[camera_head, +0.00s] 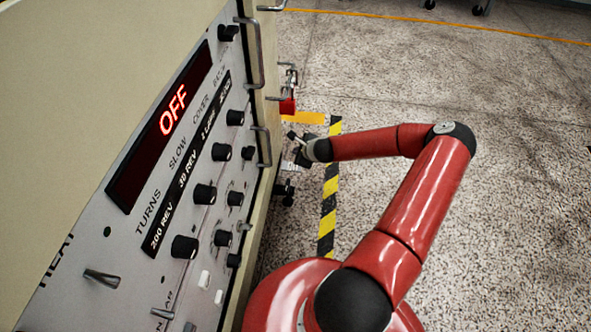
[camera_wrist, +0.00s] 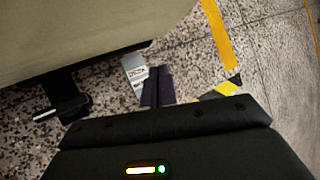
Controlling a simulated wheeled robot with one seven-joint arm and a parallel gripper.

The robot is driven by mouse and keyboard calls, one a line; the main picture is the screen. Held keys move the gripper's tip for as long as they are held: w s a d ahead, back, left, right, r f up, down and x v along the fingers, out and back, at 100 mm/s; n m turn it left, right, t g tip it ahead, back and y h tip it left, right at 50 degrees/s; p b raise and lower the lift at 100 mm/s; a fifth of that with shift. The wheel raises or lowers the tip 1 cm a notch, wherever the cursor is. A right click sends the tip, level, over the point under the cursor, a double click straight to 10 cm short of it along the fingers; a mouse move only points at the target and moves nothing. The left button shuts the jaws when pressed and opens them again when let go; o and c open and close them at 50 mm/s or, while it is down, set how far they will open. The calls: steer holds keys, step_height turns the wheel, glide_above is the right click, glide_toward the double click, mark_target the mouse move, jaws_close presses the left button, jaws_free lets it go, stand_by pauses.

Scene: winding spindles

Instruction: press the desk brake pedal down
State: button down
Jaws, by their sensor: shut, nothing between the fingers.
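My gripper (camera_head: 301,158) is low beside the desk's right side in the head view. In the wrist view its two dark fingers (camera_wrist: 158,82) are together, with nothing between them. A pale grey plate with small print (camera_wrist: 134,72), perhaps the brake pedal or its label, shows just left of the fingertips near the desk's lower edge. Its lower part is partly covered by the fingers. I cannot tell whether they touch it. A black part with a pale edge (camera_wrist: 62,104) sticks out from under the desk further left; I cannot tell if it is a pedal or a foot.
The desk's panel (camera_head: 150,215) shows a red OFF display (camera_head: 173,110) and several black knobs. Metal handles (camera_head: 263,147) and a red part (camera_head: 287,106) stick out along its side. Yellow-black tape (camera_head: 328,205) marks the floor. The floor to the right is clear.

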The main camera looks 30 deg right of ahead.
mark_target(296, 167)
step_height(296, 167, down, 6)
steer(key=b, duration=0.3)
steer(key=shift+b, duration=0.4)
stand_by(1.5)
steer(key=shift+f+b, duration=0.3)
steer(key=shift+f, duration=0.15)
steer(key=shift+f, duration=1.1)
stand_by(1.0)
steer(key=shift+r, duration=0.1)
steer(key=shift+r+p, duration=1.15)
steer(key=shift+r, duration=0.35)
